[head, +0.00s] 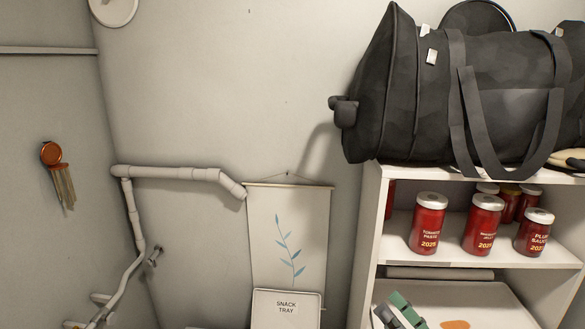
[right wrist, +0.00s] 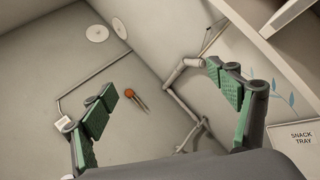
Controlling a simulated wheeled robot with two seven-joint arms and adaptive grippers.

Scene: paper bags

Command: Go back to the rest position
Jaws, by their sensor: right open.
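My right gripper (head: 397,312) shows at the bottom edge of the head view, with green pads and grey fingers, in front of the lower part of the white shelf. In the right wrist view the same gripper (right wrist: 160,84) has its two green-padded fingers spread wide apart. My left gripper is in neither view. No paper bag can be seen.
A white shelf unit (head: 370,235) stands at the right. A black duffel bag (head: 400,100) lies on top, and red jars (head: 428,230) stand below it.

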